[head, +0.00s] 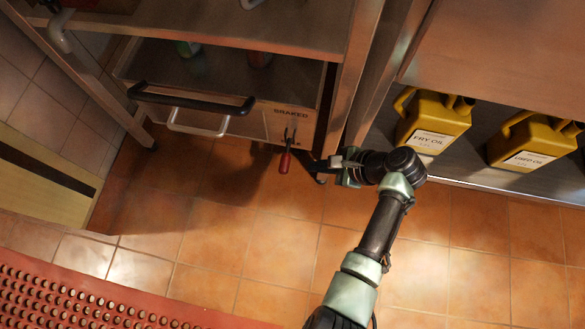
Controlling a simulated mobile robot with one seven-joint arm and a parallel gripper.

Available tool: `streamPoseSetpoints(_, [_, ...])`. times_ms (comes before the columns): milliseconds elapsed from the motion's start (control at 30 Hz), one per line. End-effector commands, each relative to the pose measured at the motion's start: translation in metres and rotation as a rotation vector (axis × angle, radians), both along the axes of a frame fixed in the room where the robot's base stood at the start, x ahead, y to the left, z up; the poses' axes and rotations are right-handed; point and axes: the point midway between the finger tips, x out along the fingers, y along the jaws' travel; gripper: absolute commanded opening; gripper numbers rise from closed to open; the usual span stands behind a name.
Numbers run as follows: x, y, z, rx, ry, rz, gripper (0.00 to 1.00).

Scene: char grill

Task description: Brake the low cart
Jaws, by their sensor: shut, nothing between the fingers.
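The low cart (240,122) stands under a metal worktable, with a black push bar (190,100) and a smaller pale handle (198,130) on its front. A lever with a red grip (286,162) hangs downward at the right of the cart's front. The label "BRAKED" (291,113) is above the lever; another label below is mostly hidden behind it. My gripper (334,163) is shut and empty, to the right of the red grip and apart from it, at about the same height in the picture.
A table leg (345,90) rises just right of the cart. Yellow jugs, one marked fry oil (432,125) and one marked used oil (530,142), stand on a low shelf at right. A red perforated mat (90,300) lies at lower left. The tiled floor (240,235) in front is clear.

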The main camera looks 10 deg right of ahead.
Motion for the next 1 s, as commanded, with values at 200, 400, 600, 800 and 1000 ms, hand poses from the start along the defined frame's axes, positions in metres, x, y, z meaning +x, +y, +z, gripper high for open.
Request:
streamPoseSetpoints(200, [-0.002, -0.005, -0.002, -0.002, 0.005, -0.008, 0.0])
streamPoseSetpoints(400, [-0.001, -0.004, -0.003, -0.002, 0.005, -0.007, 0.0])
streamPoseSetpoints(600, [0.005, 0.006, -0.021, -0.002, 0.004, -0.003, 0.0])
streamPoseSetpoints(800, [0.018, 0.025, -0.048, -0.003, 0.004, -0.004, 0.0])
streamPoseSetpoints(1000, [0.029, 0.041, -0.068, -0.003, 0.004, -0.004, 0.0])
